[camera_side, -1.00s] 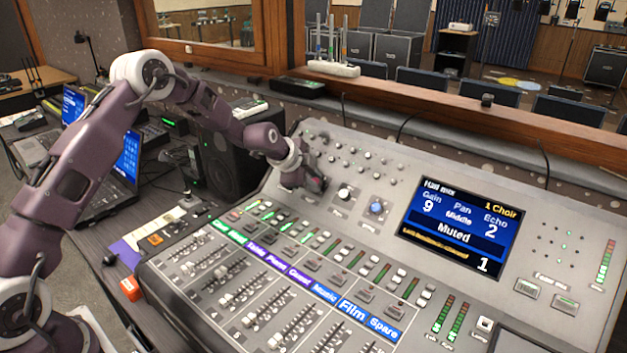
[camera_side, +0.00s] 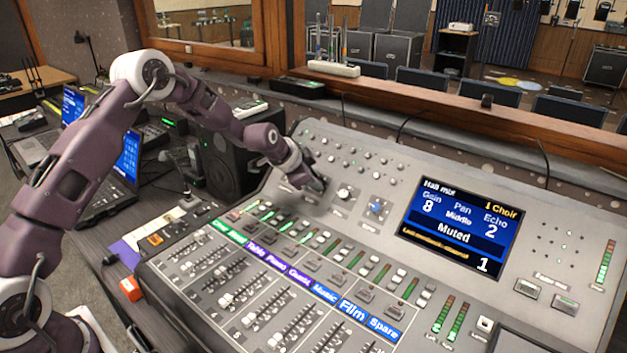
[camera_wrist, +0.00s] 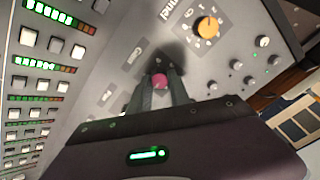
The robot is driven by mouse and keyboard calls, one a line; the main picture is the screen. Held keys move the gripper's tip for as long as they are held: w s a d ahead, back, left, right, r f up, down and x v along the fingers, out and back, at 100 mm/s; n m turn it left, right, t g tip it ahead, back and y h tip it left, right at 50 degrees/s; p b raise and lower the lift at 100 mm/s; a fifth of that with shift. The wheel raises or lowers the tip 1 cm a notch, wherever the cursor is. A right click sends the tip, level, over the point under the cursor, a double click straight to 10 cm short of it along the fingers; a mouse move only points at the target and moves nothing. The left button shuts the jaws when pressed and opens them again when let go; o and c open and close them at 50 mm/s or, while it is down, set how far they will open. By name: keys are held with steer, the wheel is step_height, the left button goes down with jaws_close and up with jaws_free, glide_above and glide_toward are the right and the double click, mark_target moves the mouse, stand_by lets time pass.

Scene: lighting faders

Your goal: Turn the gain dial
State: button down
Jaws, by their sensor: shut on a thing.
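My gripper (camera_side: 318,187) is down at the left end of the row of dials on the mixing desk in the side view, and it hides the dial there. In the wrist view my gripper (camera_wrist: 159,88) is shut around a pink-capped dial (camera_wrist: 159,80), which I take to be the gain dial. Only its cap shows between the fingers. The desk's screen (camera_side: 456,227) reads Gain 8, Pan Middle, Echo 2, Muted, with 1 Choir at the top.
A white dial (camera_side: 344,193) and a blue dial (camera_side: 376,208) stand close to the right of my gripper. An orange dial (camera_wrist: 208,28) shows in the wrist view. Small knobs (camera_side: 350,150) lie behind, and buttons and faders (camera_side: 240,285) lie in front.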

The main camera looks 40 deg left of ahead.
steer(key=n, duration=0.5)
steer(key=shift+n, duration=0.3)
steer(key=n, duration=0.5)
steer(key=shift+a, duration=0.1)
steer(key=n, duration=0.5)
steer(key=shift+n, duration=0.4)
steer(key=n, duration=0.5)
steer(key=c, duration=1.2)
jaws_free()
steer(key=shift+s+r, duration=0.1)
